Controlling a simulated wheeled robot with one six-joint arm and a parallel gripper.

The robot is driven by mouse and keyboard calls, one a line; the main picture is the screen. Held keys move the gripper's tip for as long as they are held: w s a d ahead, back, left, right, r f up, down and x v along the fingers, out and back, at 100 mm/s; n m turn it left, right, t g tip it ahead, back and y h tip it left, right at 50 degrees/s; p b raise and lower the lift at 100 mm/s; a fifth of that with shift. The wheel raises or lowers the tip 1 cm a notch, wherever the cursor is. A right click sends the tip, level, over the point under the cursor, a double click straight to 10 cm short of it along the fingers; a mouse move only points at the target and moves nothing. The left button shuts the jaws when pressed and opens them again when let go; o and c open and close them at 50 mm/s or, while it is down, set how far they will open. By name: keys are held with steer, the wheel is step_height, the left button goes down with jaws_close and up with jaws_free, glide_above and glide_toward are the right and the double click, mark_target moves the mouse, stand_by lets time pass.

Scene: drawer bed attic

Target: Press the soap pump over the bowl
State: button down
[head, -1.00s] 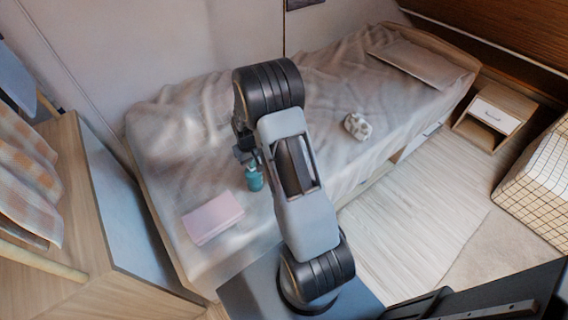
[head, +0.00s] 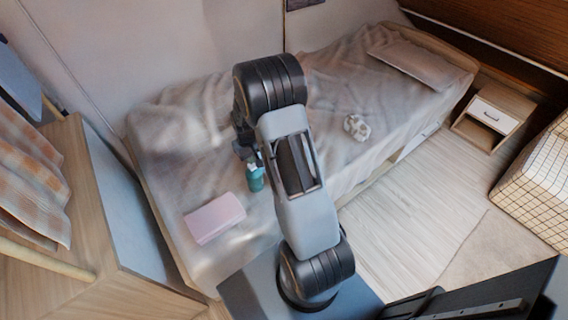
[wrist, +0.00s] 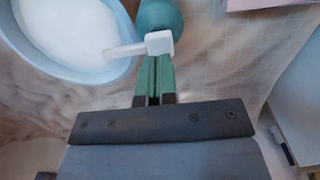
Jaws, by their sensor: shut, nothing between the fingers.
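The soap pump is a teal bottle (head: 256,181) standing on the bed below my gripper (head: 246,154). In the wrist view its white pump head (wrist: 159,42) shows at the top, with the spout pointing left over the rim of a light blue bowl (wrist: 127,66). The bowl has a white inside and is cut off by the picture's edge; in the head view my arm hides it. My gripper's green fingers (wrist: 154,64) are shut and empty, their tips right at the pump head. I cannot tell whether they touch it.
A pink flat box (head: 215,218) lies on the bed (head: 185,130) in front of the bottle. A small patterned object (head: 357,127) lies farther right, and a pillow (head: 420,62) is at the far end. A wooden cabinet (head: 95,200) stands left. Bare floor (head: 420,215) lies right.

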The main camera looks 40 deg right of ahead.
stand_by(0.4)
step_height(320, 180, up, 6)
steer(key=p, duration=0.4)
stand_by(0.7)
steer(key=s+a+r+t, duration=0.1)
steer(key=s+a+r, duration=0.4)
steer(key=s+r, duration=0.4)
steer(key=s+a+r+t, duration=0.2)
steer(key=s+a+r, duration=0.3)
steer(key=s+r, duration=0.3)
steer(key=shift+s+r+t, duration=0.3)
steer(key=shift+s+r, duration=0.1)
steer(key=shift+r, duration=1.15)
steer(key=shift+a, duration=0.1)
